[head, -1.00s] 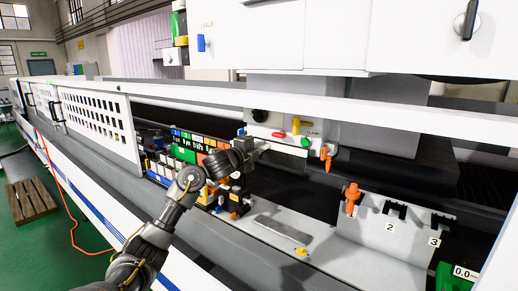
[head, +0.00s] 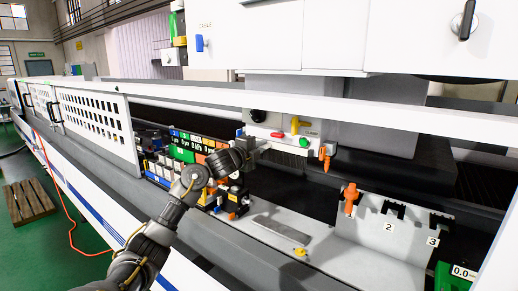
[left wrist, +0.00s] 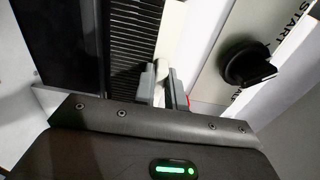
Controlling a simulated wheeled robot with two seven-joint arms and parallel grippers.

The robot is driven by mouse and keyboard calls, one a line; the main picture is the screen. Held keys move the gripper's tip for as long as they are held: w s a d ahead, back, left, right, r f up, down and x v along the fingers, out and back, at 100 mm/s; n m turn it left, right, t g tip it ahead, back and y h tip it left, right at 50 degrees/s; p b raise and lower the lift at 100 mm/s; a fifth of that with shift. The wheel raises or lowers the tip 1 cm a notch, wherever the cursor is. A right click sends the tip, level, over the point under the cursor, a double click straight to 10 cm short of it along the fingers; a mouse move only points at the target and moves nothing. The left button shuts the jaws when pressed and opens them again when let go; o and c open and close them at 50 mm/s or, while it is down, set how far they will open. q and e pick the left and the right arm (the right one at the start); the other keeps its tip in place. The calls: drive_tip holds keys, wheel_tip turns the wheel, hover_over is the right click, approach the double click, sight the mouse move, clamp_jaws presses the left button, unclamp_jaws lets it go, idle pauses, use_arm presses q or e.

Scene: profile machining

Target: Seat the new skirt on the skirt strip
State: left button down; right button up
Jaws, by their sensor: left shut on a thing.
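My left gripper (head: 258,147) is at the lower left edge of the white carriage panel, beside the black knob. In the left wrist view its two grey fingers (left wrist: 164,88) are close together, on a thin pale strip that I take for the new skirt (left wrist: 172,38). The strip runs up from between the fingers, beside a dark ribbed surface (left wrist: 132,40). A pale edge (head: 285,148) runs under the panel to the right of the gripper. I cannot tell whether it is the skirt or the skirt strip, or whether the two touch. My right gripper is not in view.
A black knob (left wrist: 250,66) sits close to the fingers. Below, a grey ledge (head: 335,255) holds a dark flat strip (head: 282,229) and a small yellow piece (head: 300,252).

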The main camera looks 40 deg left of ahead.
use_arm(q)
drive_tip(key=shift+w, duration=0.15)
drive_tip(key=c, duration=1.4)
unclamp_jaws()
drive_tip(key=shift+o, duration=0.2)
drive_tip(key=s+b, duration=0.4)
drive_tip(key=s, duration=0.7)
drive_tip(key=shift+w+d, duration=0.1)
